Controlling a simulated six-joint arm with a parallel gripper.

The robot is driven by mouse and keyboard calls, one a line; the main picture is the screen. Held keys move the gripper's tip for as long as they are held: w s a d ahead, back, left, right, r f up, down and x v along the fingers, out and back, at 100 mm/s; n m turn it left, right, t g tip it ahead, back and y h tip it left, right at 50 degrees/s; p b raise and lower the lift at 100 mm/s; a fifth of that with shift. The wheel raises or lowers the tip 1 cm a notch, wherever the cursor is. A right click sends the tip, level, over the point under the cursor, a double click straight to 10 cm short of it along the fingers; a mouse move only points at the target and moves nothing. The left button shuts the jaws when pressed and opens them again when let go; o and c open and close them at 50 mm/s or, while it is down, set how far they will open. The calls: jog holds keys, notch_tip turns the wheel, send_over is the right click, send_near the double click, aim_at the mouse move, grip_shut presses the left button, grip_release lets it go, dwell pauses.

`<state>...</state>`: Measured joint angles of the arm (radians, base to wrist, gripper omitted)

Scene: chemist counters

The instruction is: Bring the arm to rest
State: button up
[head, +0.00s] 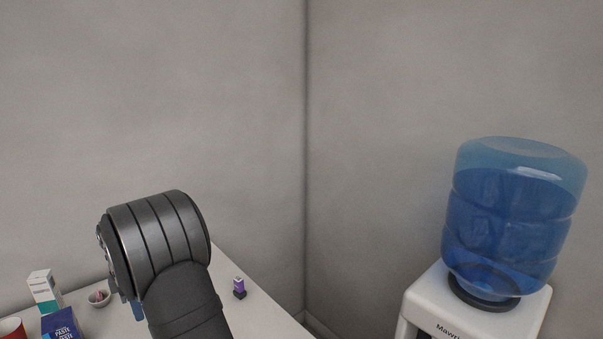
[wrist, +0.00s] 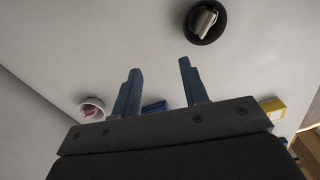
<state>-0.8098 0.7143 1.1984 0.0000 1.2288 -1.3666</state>
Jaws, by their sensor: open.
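My gripper (wrist: 160,66) is open in the wrist view, with its two blue fingers apart and nothing between their tips. It hangs over a pale counter (wrist: 120,35). In the head view my dark arm covers part of the counter (head: 262,318) and hides most of the gripper.
A carton (head: 44,291), a red cup (head: 11,329) and a purple item (head: 239,285) flank my arm. A water cooler (head: 478,318) stands right.

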jog(key=d+r+m, duration=0.2)
jog(key=d+r, duration=0.1)
jog(key=d, duration=0.2)
jog(key=shift+d+r, duration=0.25)
jog(key=shift+r, duration=0.15)
jog(key=shift+s, duration=0.1)
